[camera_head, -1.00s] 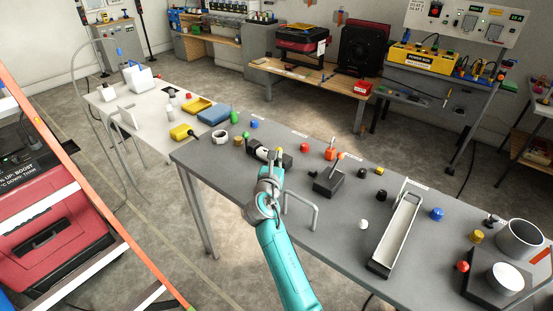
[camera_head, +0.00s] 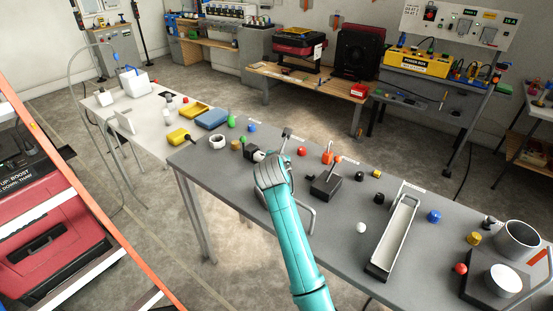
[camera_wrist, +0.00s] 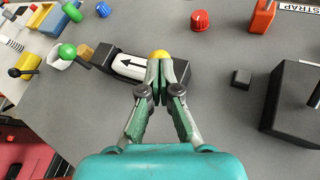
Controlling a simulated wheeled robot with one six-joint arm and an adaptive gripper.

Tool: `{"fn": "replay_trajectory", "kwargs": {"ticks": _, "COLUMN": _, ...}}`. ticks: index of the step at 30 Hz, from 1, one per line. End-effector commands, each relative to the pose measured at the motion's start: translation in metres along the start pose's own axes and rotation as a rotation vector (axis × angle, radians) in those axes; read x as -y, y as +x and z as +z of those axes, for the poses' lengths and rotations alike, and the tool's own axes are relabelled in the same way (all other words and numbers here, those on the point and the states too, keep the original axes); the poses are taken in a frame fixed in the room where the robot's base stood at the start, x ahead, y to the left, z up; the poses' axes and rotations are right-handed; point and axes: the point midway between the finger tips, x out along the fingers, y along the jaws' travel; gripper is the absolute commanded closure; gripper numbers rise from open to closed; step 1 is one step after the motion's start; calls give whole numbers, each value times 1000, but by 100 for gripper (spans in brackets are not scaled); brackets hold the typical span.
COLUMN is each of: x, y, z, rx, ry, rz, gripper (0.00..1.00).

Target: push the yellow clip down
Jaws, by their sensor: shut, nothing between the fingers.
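The yellow clip (camera_wrist: 161,55) shows as a rounded yellow top in the wrist view, beside a black block (camera_wrist: 202,80) and the white sleeve (camera_wrist: 130,66) with a black arrow. My gripper (camera_wrist: 160,64) is shut and empty, its fingertips right in front of the yellow top and covering its lower part. I cannot tell whether they touch it. In the head view my teal arm and wrist hide the clip and my fingertips; part of the black and white device (camera_head: 251,153) shows to the left of my wrist.
A black box with a lever (camera_head: 325,187) stands to the right, near a grey bar handle (camera_head: 312,213). A red knob (camera_wrist: 200,21) lies beyond the clip, a small black cube (camera_wrist: 241,77) to the right, and a green ball (camera_wrist: 68,51) to the left. A long tray (camera_head: 398,232) stands farther right.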

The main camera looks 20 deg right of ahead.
Motion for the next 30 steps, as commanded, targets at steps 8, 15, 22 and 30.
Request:
{"fn": "replay_trajectory", "kwargs": {"ticks": 8, "x": 8, "y": 13, "z": 11, "rx": -231, "ry": 126, "rz": -1, "gripper": 100}}
{"fn": "replay_trajectory", "kwargs": {"ticks": 15, "x": 14, "y": 24, "z": 13, "rx": -417, "ry": 222, "rz": -3, "gripper": 100}}
{"fn": "replay_trajectory", "kwargs": {"ticks": 22, "x": 18, "y": 32, "z": 13, "rx": -549, "ry": 292, "rz": -1, "gripper": 100}}
{"fn": "replay_trajectory", "kwargs": {"ticks": 30, "x": 20, "y": 37, "z": 11, "rx": -543, "ry": 287, "rz": -2, "gripper": 100}}
